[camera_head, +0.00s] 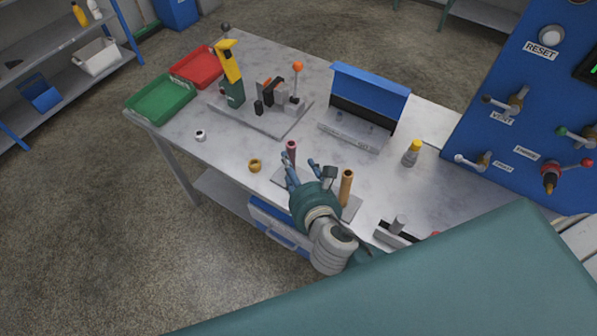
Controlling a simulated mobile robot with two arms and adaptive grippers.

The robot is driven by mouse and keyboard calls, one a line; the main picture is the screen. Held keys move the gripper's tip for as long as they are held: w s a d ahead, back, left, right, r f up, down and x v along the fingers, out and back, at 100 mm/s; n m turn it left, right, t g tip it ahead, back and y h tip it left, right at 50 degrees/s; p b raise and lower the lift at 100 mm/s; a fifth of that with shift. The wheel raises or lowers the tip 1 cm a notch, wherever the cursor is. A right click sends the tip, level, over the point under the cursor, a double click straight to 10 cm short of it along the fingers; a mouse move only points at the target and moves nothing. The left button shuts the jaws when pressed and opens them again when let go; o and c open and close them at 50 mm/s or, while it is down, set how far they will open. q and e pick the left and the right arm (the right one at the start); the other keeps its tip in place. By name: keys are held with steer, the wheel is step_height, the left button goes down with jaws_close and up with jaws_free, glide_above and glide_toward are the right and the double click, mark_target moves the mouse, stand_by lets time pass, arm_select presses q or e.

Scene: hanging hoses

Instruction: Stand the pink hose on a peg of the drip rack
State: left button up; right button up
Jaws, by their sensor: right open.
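The pink hose (291,147) is a short dark-pink tube that stands upright at the left end of a low grey base, which I take to be the drip rack (352,208). Its lower part is hidden behind my fingers, so I cannot tell whether a peg is inside it. My right gripper (302,166) is open just in front of the hose and over the rack. Its left finger overlaps the hose in the picture; contact cannot be told. An orange-brown hose (346,187) stands upright on the right part of the rack. My left gripper is out of view.
A brass ring (254,166) and a white ring (200,135) lie left on the table. A yellow-capped bottle (411,153) and a blue-backed fixture (369,95) stand right and behind. Green (160,98) and red (196,66) trays sit far left. A blue control panel (530,120) borders the right.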

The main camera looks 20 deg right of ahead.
steer(key=shift+v, duration=1.05)
